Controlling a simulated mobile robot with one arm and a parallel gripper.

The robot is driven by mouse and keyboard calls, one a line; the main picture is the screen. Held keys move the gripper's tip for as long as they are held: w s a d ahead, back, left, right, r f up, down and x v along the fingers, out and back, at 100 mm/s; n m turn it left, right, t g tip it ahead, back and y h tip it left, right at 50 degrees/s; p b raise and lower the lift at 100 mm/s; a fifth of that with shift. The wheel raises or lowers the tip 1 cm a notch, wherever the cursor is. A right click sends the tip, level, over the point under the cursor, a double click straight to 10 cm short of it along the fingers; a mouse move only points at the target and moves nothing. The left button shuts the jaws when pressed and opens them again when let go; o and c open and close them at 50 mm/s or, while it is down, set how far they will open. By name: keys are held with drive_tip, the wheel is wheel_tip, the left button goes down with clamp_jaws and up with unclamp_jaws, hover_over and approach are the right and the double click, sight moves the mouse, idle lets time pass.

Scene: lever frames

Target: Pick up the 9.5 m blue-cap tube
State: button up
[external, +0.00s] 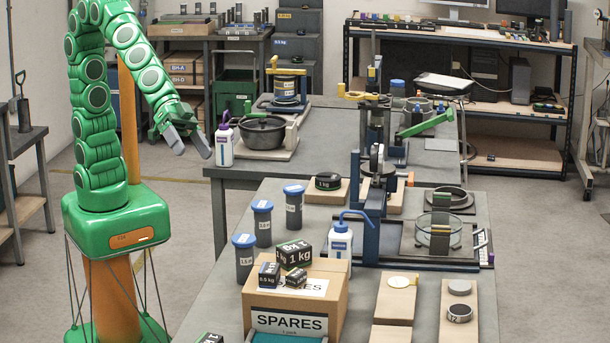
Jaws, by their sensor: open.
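Three dark grey tubes with blue caps stand upright on the left side of the front table: a back tube (294,208), a middle tube (262,225) and a front tube (244,258). Each has a small white label; the print is too small to tell surely which one reads 9.5 m. My gripper (191,152) is open and empty, its two grey fingers pointing down and right. It is in the air above and to the left of the tubes, well apart from them.
A cardboard SPARES box (290,318) with black weights on top stands just in front of the tubes. A white bottle with a blue spout (340,240) is to their right. A black pot (263,132) and a purple-topped bottle (224,146) are on the rear table, near my gripper.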

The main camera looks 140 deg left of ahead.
drive_tip(key=w+a+n+y, duration=0.2)
drive_tip(key=a+n+y, duration=0.25)
drive_tip(key=a, duration=0.75)
drive_tip(key=n+g+y, duration=0.6)
drive_tip(key=g+y, duration=0.2)
drive_tip(key=g, duration=0.1)
hover_over(291, 188)
drive_tip(key=s+d, duration=0.1)
drive_tip(key=d, duration=0.4)
wheel_tip(291, 188, down, 6)
drive_tip(key=f, duration=1.4)
drive_tip(key=shift+a+f, duration=0.15)
drive_tip(key=shift+a, duration=0.05)
drive_tip(key=shift+w+x, duration=0.2)
drive_tip(key=shift+x, duration=3.75)
drive_tip(key=shift+c, duration=0.3)
drive_tip(key=c, duration=1.2)
